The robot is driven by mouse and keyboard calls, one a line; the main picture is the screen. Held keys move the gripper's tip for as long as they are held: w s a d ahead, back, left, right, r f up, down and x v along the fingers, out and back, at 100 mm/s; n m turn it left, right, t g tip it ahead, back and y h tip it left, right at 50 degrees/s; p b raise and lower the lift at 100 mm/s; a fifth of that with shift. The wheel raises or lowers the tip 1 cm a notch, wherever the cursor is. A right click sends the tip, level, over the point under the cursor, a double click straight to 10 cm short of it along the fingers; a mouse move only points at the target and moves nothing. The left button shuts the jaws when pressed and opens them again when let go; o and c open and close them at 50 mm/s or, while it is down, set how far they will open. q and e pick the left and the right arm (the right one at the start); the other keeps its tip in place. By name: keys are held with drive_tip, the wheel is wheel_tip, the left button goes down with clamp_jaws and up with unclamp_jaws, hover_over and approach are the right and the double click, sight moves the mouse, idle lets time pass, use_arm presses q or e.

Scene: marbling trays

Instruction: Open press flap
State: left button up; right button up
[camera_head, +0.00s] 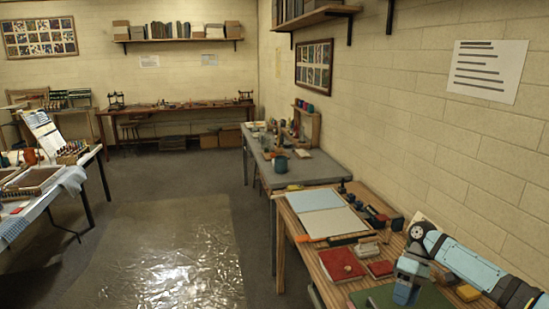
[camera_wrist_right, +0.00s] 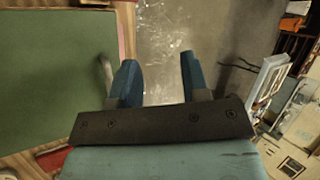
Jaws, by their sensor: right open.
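A flat green panel, which looks like the press flap (camera_head: 435,298), lies at the near end of the wooden bench in the head view. It also fills the left of the right wrist view (camera_wrist_right: 50,70). A small grey metal piece, perhaps its handle (camera_wrist_right: 104,70), shows at the panel's right edge. My right gripper (camera_head: 405,295) points down at the panel in the head view. In the wrist view its fingers (camera_wrist_right: 158,60) are apart with only floor visible between them. The grey piece is beside the left finger, not between the fingers; contact is unclear. My left gripper is not in view.
A pale blue and cream board (camera_head: 325,213) lies farther back on the wooden bench (camera_head: 302,250). A grey table (camera_head: 310,172) with pots stands behind. Open floor (camera_head: 185,220) lies to the left.

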drive_tip(key=s+a+f+n+t+h, duration=0.1)
drive_tip(key=s+a+f+t, duration=0.1)
drive_tip(key=s+a+f, duration=0.6)
drive_tip(key=s+a+f+n+t, duration=0.15)
drive_tip(key=s+a+f, duration=0.25)
drive_tip(key=s+a, duration=0.7)
drive_tip(key=s+d+r+m+t+h, duration=0.2)
drive_tip(key=s+d+r+m+t, duration=0.15)
drive_tip(key=s, duration=0.45)
drive_tip(key=s+d+r+m+t+h, duration=0.2)
drive_tip(key=s+d+r+m, duration=0.15)
drive_tip(key=s, duration=0.45)
drive_tip(key=w+a+f+t+y, duration=0.1)
drive_tip(key=w+a+f+t, duration=0.1)
drive_tip(key=f, duration=0.2)
drive_tip(key=w+a+f+n+t+y, duration=0.1)
drive_tip(key=w+a+f+t, duration=0.1)
drive_tip(key=f, duration=0.3)
drive_tip(key=w+a+f+t, duration=0.2)
drive_tip(key=f+t, duration=0.1)
drive_tip(key=f, duration=0.2)
drive_tip(key=shift+w+t+y, duration=0.3)
drive_tip(key=shift+y, duration=0.1)
drive_tip(key=shift+a, duration=0.1)
